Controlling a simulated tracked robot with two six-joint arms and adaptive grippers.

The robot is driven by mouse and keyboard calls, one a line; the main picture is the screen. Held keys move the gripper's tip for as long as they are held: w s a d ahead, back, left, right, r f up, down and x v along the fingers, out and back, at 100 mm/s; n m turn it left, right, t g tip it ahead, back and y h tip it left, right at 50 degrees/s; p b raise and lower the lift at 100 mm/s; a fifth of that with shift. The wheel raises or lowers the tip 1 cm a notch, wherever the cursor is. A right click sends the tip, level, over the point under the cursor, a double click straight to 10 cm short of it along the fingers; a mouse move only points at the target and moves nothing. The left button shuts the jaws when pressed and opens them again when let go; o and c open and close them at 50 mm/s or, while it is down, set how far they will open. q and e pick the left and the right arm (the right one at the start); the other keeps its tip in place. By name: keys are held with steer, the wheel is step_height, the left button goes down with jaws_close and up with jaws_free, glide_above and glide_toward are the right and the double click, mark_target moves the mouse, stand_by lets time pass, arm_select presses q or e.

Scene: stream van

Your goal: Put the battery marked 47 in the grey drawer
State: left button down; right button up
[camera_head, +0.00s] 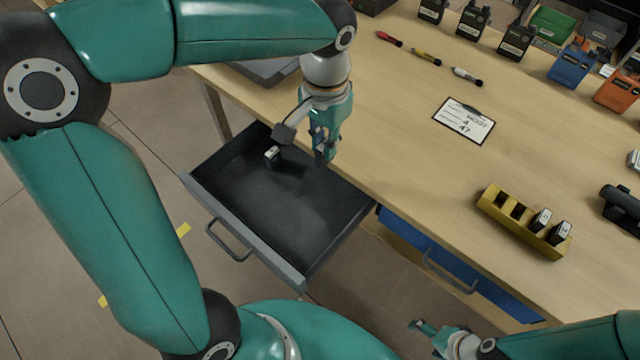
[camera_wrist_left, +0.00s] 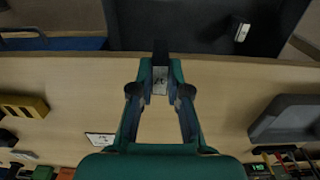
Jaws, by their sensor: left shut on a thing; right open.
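The grey drawer (camera_head: 213,190) is pulled open below the table edge and also shows in the left wrist view (camera_wrist_left: 200,22). My left gripper (camera_head: 322,150) is shut on a dark battery (camera_head: 320,157) with a white label, over the drawer's back right part near the table edge. The held battery also shows in the left wrist view (camera_wrist_left: 160,80); its label is too small to read surely. A second battery (camera_head: 271,154) lies inside the drawer at the back left, also in the left wrist view (camera_wrist_left: 242,32). My right gripper (camera_head: 425,328) is open and empty, low at the front.
A yellow holder (camera_head: 500,215) on the table has two batteries in its right slots and two empty left slots. A card (camera_head: 463,121) lists 4 and 47. A blue drawer (camera_head: 430,250) is right of the grey one.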

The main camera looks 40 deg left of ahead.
mark_target(320, 162)
arm_select(q)
steer(key=shift+f+b, duration=1.05)
steer(key=shift+f, duration=6.6)
steer(key=shift+f, duration=0.15)
steer(key=c, duration=1.1)
jaws_free()
steer(key=shift+c, duration=0.2)
steer(key=shift+r, duration=0.25)
step_height(320, 162, up, 11)
steer(key=shift+f+p, duration=0.1)
steer(key=shift+p, duration=0.85)
steer(key=shift+r, duration=0.55)
